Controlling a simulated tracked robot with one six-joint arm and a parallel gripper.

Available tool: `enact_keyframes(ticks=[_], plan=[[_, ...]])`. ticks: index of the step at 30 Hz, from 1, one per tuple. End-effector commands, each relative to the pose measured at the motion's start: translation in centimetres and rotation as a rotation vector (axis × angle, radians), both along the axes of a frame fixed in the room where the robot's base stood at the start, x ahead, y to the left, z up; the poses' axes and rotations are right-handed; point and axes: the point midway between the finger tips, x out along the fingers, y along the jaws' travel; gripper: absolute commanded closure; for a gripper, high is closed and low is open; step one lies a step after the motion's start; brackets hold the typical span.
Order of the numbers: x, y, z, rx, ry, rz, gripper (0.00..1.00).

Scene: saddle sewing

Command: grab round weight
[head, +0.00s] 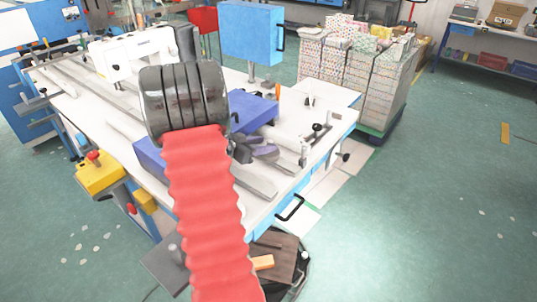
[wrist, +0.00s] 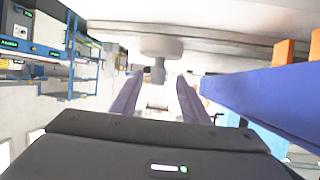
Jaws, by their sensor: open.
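A pale grey round weight (wrist: 158,47) with a short stem and knob shows in the upper middle of the wrist view, which looks upside down. The knob appears in line with the gap between my gripper's fingers. My gripper (wrist: 159,78) is open, with its two purple-grey fingers spread and nothing between them. In the head view my gripper (head: 263,150) is low over the white table, partly hidden behind my arm. I cannot surely pick out the weight in the head view.
A blue-purple block (head: 252,110) lies beside my gripper; an orange object (head: 278,92) stands near it. A white sewing machine (head: 132,55) and a blue box on a post (head: 250,32) stand farther back. A metal clamp fixture (head: 310,143) is at the table's right edge.

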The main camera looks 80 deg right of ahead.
Motion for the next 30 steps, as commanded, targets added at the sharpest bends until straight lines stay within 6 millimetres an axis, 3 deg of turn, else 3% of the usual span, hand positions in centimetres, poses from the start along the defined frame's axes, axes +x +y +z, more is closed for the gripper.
enact_keyframes(ticks=[9,25,30], plan=[[-1.7,-2.6,-1.2,-0.001,0.001,0.000,0.58],[-1.7,-2.6,-1.2,-0.001,0.000,0.001,0.58],[-1.7,-2.6,-1.2,-0.001,0.000,0.002,0.70]])
